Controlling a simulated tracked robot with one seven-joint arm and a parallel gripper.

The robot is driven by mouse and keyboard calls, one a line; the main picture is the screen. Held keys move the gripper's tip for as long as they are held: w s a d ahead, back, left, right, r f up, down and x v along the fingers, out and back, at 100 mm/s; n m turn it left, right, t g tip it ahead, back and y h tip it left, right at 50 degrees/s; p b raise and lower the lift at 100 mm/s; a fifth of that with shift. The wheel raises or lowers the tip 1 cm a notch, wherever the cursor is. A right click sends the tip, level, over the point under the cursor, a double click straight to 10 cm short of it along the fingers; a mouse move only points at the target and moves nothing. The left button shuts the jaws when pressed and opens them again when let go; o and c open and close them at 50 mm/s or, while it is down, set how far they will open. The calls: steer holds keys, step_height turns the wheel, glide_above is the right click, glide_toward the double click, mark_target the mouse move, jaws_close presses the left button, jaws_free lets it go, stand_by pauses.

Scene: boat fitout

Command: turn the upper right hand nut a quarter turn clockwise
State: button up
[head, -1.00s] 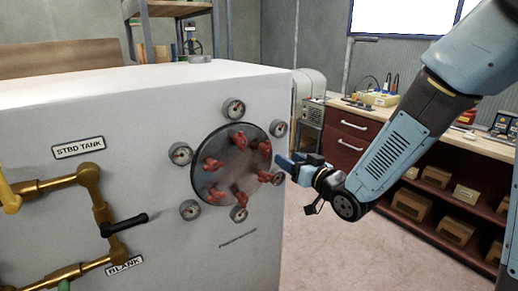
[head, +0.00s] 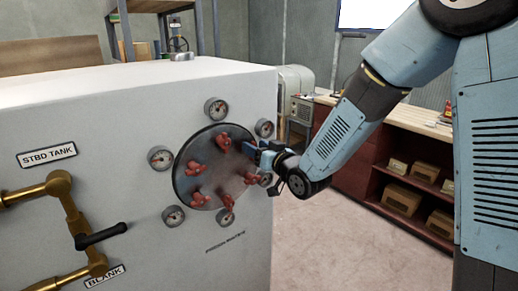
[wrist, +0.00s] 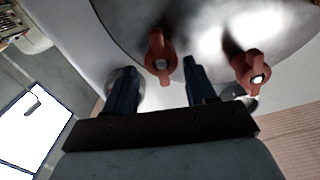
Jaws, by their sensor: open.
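A round grey cover plate (head: 205,182) on the white tank side carries a ring of red wing nuts. The upper right nut (head: 248,147) is mostly hidden behind my gripper (head: 260,154) in the head view. My gripper comes in from the right, open and empty, with its fingers at the plate's right edge. Another red nut (wrist: 251,73) lies right of the fingers.
Round gauges surround the plate; one gauge (head: 264,128) sits just above my gripper. Brass pipework (head: 62,195) with a black lever (head: 101,236) is at left. A red bench (head: 345,152) with shelves stands behind my arm. The floor right of the tank is clear.

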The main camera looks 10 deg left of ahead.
steer(key=shift+a, duration=0.1)
steer(key=shift+c, duration=0.4)
steer(key=shift+s+a, duration=0.1)
steer(key=shift+s, duration=0.05)
steer(key=c, duration=0.9)
steer(key=shift+s+n, duration=0.1)
steer(key=shift+n, duration=0.9)
steer(key=o, duration=1)
